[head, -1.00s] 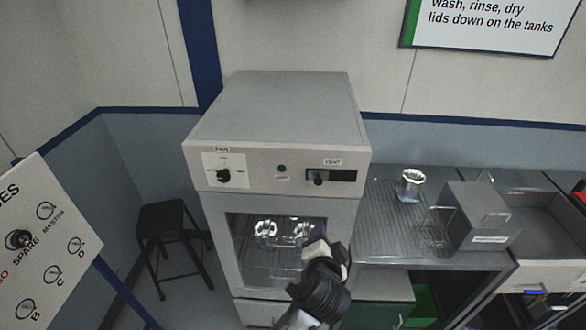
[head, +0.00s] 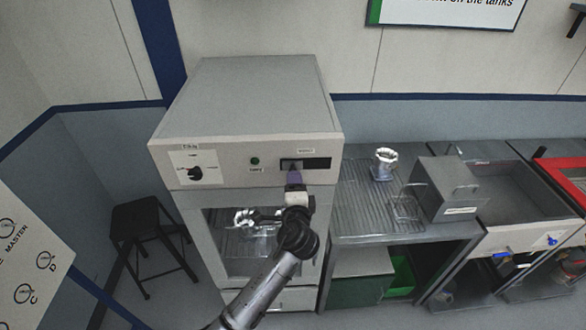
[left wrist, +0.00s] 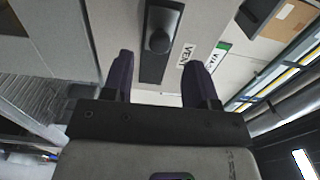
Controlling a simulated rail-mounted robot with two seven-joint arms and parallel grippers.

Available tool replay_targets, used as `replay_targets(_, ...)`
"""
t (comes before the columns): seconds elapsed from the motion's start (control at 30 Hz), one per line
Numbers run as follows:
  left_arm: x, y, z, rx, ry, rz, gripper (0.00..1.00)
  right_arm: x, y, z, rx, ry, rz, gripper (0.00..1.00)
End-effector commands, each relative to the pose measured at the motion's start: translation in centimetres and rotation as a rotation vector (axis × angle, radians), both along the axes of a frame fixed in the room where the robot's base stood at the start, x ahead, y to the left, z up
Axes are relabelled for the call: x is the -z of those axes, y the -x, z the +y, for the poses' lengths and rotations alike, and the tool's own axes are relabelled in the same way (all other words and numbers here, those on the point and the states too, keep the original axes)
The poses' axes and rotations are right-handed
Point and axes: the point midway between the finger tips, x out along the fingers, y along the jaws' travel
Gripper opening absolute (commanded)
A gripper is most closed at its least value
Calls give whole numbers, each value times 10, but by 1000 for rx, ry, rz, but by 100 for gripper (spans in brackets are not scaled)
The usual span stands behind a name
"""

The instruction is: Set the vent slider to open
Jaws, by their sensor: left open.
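The vent slider is a dark plate (head: 318,163) at the right of the white cabinet's front panel, with a label above it. In the left wrist view the plate (left wrist: 153,70) carries a round dark knob (left wrist: 159,41), and a label beside it reads VENT in part. My left gripper (head: 294,178) is raised to the plate's left part and hides the knob in the head view. Its two purple fingers (left wrist: 158,62) are open, pointing at the panel with the knob between their lines and apparently just beyond the tips. Contact cannot be told. My right gripper is not in view.
The cabinet panel also has a black rotary knob (head: 195,173) and a green button (head: 255,161). Below is a glass window (head: 225,240) with shiny parts behind it. At right, a bench holds a metal housing (head: 385,164) and a grey box (head: 447,188). A black stool (head: 146,217) stands left.

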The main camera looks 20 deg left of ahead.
Motion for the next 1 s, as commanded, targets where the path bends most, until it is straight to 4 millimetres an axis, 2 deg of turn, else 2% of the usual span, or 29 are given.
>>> replay_targets(0.2,-2,-31,14,-1,-1,0,53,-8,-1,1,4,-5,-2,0)
replay_targets(0.4,-1,-46,20,0,0,0,53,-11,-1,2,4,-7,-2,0)
replay_targets(0.87,0,-52,23,0,2,-1,53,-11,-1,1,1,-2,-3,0)
replay_targets(1.0,0,-52,23,0,1,0,43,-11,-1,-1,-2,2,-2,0)
